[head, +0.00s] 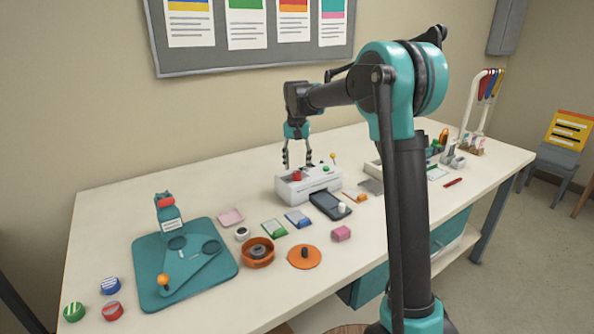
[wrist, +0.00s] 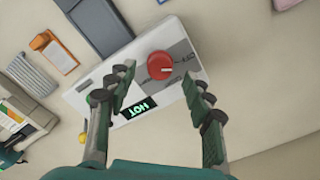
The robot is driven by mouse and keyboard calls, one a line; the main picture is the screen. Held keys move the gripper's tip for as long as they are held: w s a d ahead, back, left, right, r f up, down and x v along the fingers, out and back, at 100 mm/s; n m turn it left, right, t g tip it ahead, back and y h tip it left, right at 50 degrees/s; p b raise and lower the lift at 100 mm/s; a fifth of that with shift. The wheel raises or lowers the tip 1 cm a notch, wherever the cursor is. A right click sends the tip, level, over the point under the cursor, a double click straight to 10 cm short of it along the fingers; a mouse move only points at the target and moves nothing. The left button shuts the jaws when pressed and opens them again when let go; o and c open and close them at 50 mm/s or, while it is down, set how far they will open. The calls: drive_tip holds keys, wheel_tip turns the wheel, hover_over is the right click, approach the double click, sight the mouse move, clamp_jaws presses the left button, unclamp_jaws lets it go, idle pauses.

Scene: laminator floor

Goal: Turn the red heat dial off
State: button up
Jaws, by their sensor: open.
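The red heat dial (wrist: 160,65) sits on a grey plate on top of the white laminator (wrist: 85,94). A white pointer mark shows on the dial, and a small display (wrist: 133,107) beside it reads "HOT" in green. In the head view the red dial (head: 296,176) is on the left part of the laminator (head: 308,186). My gripper (wrist: 168,90) is open, with one finger on either side of the dial in the wrist view. In the head view my gripper (head: 298,165) points down just above the dial. I cannot tell whether a finger touches it.
A yellow-tipped lever (head: 333,156) stands at the laminator's back right. A dark tray (head: 328,206) lies in front of it. Colored card stacks, an orange round dish (head: 257,254) and a teal board (head: 215,272) lie to the left. A white tray of items stands to the right.

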sight(297, 173)
wheel_tip(297, 173, up, 9)
idle(0.3)
drive_tip(key=shift+s, duration=0.1)
